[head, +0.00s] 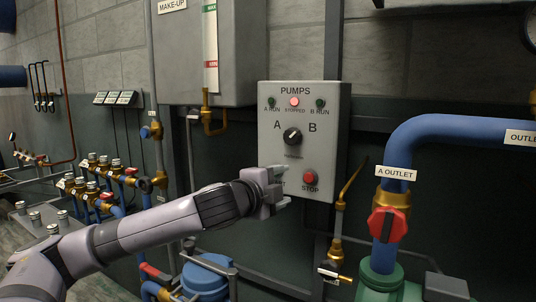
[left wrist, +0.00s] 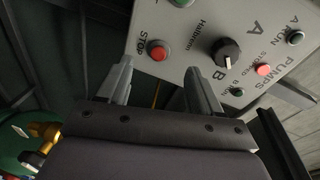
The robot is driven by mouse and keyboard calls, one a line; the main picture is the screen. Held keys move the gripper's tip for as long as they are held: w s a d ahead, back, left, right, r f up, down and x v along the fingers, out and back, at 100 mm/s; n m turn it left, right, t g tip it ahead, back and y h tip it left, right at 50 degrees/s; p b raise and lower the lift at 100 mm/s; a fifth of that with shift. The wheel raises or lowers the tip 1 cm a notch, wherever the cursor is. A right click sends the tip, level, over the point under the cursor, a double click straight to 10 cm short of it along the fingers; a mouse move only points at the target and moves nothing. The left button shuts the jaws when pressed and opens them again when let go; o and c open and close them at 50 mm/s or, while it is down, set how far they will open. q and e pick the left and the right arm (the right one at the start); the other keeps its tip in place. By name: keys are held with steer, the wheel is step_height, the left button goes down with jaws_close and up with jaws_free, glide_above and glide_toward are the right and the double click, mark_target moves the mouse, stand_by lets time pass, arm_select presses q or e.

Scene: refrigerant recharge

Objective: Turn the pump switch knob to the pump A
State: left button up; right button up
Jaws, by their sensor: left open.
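The pump switch knob (head: 292,136) is a round black knob on the grey PUMPS panel (head: 330,150), between the letters A and B. My right gripper is not in view.
The red STOP button (head: 310,177) is just right of the gripper. A red STOPPED lamp (head: 294,102) sits above the knob, between two dark green lamps. A blue outlet pipe (head: 440,130) with a red valve handle (head: 388,223) stands to the right. Manifold valves (head: 100,175) stand at left.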

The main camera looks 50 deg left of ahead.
arm_select(q)
steer(key=t+y, duration=0.1)
steer(key=y, duration=0.1)
glide_toward(290, 138)
steer(key=shift+m, duration=0.4)
steer(key=p+x, duration=0.7)
steer(key=p, duration=0.1)
steer(key=shift+w+a+r, duration=0.15)
steer(key=shift+w+r, duration=0.1)
steer(key=shift+w, duration=0.15)
steer(key=shift+w+f, duration=0.1)
steer(key=shift+w, duration=0.2)
steer(key=shift+c, duration=0.6)
steer(key=shift+f, duration=0.1)
steer(key=c, duration=0.9)
steer(key=n, duration=0.2)
steer(key=shift+f+n+b, duration=0.15)
steer(key=shift+n+b, duration=0.15)
steer(key=shift+c, duration=0.2)
steer(key=shift+n, duration=1)
